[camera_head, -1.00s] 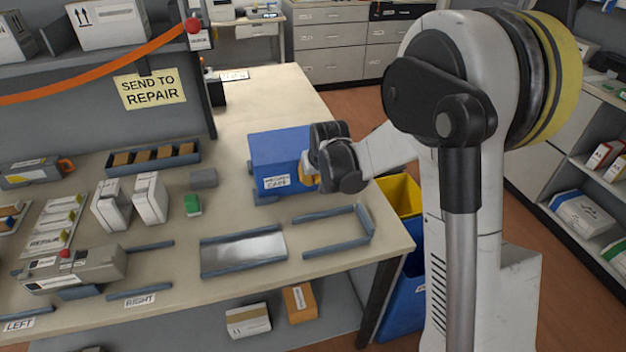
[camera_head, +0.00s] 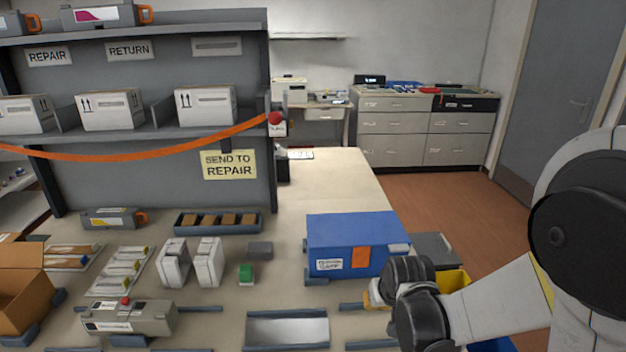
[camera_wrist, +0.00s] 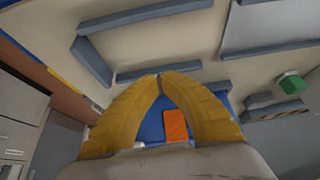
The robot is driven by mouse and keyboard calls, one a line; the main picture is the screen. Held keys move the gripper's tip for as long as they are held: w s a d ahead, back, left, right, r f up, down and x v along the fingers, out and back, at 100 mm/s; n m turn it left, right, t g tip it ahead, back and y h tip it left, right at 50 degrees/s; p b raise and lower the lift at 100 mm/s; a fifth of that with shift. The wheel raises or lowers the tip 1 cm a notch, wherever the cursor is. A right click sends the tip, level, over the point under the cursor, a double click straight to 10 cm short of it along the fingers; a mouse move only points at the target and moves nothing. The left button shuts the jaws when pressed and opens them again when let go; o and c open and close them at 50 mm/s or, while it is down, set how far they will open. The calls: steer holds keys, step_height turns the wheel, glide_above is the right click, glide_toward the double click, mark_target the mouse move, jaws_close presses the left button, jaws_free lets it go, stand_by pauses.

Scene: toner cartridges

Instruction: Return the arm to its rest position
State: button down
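My arm comes in from the right in the head view.
A toner cartridge (camera_head: 129,318) lies at the front left of the table (camera_head: 330,178). A green block (camera_head: 246,275), white upright packs (camera_head: 208,262) and a slotted tray (camera_head: 218,222) stand left of the case. An orange strap (camera_head: 130,152) crosses the shelf. Floor (camera_head: 450,205) is open at right.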

steer(key=s+r+t, duration=0.1)
steer(key=s+r, duration=1.4)
steer(key=s, duration=0.4)
steer(key=shift+s+a+r, duration=0.15)
steer(key=shift+a, duration=0.2)
